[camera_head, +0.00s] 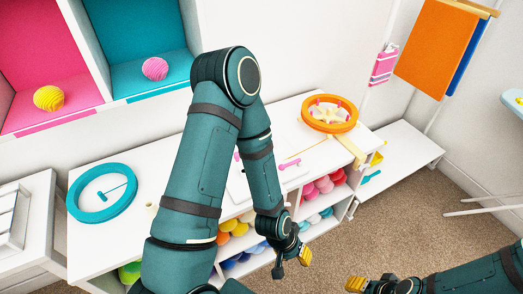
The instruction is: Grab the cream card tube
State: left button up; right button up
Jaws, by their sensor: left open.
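A small cream tube (151,208) stands upright on the white table top, just right of the teal ring. It is close beside my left arm, which may hide part of it. My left gripper (291,264) is open and empty. It hangs in front of the shelf unit's open side, well to the right of the tube and apart from it. My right gripper (362,285) is at the bottom edge with a yellow fingertip showing. Its jaw opening cannot be made out.
A teal ring (78,205) lies on the table's left end and an orange ring (329,127) on its right end. Several coloured rolls (330,183) fill the shelves below. My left arm crosses the middle of the table top.

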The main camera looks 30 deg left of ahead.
aim_at(149, 205)
jog(key=j+u, duration=0.15)
jog(key=u, duration=2.05)
jog(key=l, duration=0.05)
